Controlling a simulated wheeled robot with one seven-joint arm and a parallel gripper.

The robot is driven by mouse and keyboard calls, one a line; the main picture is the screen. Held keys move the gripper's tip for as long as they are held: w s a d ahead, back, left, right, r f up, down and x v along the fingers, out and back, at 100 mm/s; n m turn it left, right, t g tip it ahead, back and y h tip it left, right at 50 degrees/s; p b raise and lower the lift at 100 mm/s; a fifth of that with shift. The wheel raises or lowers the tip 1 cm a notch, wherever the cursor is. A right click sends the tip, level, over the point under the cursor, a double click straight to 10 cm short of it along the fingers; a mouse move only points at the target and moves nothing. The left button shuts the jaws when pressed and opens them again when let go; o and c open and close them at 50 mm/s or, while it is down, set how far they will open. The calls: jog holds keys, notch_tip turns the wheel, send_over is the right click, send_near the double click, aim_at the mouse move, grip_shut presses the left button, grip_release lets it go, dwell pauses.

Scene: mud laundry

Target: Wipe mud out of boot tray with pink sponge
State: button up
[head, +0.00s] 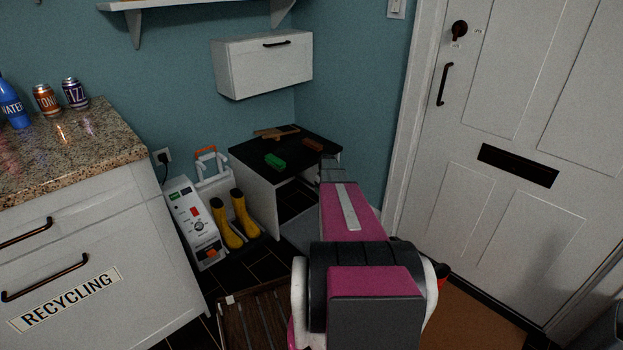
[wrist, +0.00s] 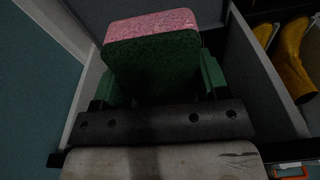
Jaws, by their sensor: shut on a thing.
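The pink sponge (wrist: 152,24) shows large in the wrist view, with a pink layer on top and a dark green face towards the camera. My gripper (wrist: 160,78) is shut on it, with a green finger at each side. In the head view my forearm hides the gripper and sponge. A grey surface (head: 299,234) shows beside my arm in front of the bench; it may be the boot tray, but most of it is hidden. In the wrist view, a grey surface with pale raised edges (wrist: 262,75) surrounds the sponge. I cannot make out mud or contact.
Yellow boots (head: 238,219) stand left of my arm, beside a white appliance (head: 191,222). The black-topped bench (head: 248,153) carries a green item (head: 275,161) and brown items. A slatted wooden piece (head: 262,317) lies nearer me. The white door (head: 505,100) is at the right.

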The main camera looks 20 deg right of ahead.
jog(key=shift+n, duration=0.4)
jog(key=shift+s+d+f, duration=0.5)
jog(key=shift+d+f, duration=1.6)
jog(key=shift+f, duration=2.5)
jog(key=shift+s+d+f, duration=0.45)
jog(key=shift+d+f, duration=1.6)
jog(key=shift+f, duration=2.55)
jog(key=shift+s+d+f, duration=0.5)
jog(key=shift+d+f, duration=1.6)
jog(key=shift+f, duration=2.5)
jog(key=shift+r, duration=0.15)
jog(key=shift+r, duration=0.5)
jog(key=shift+f, duration=1.75)
jog(key=shift+s+a, duration=0.1)
jog(key=shift+a, duration=0.05)
jog(key=shift+s+a, duration=0.7)
jog(key=shift+a, duration=1.2)
jog(key=shift+s+a, duration=0.7)
jog(key=shift+a, duration=1.25)
jog(key=shift+s+a, duration=0.7)
jog(key=shift+a, duration=1.2)
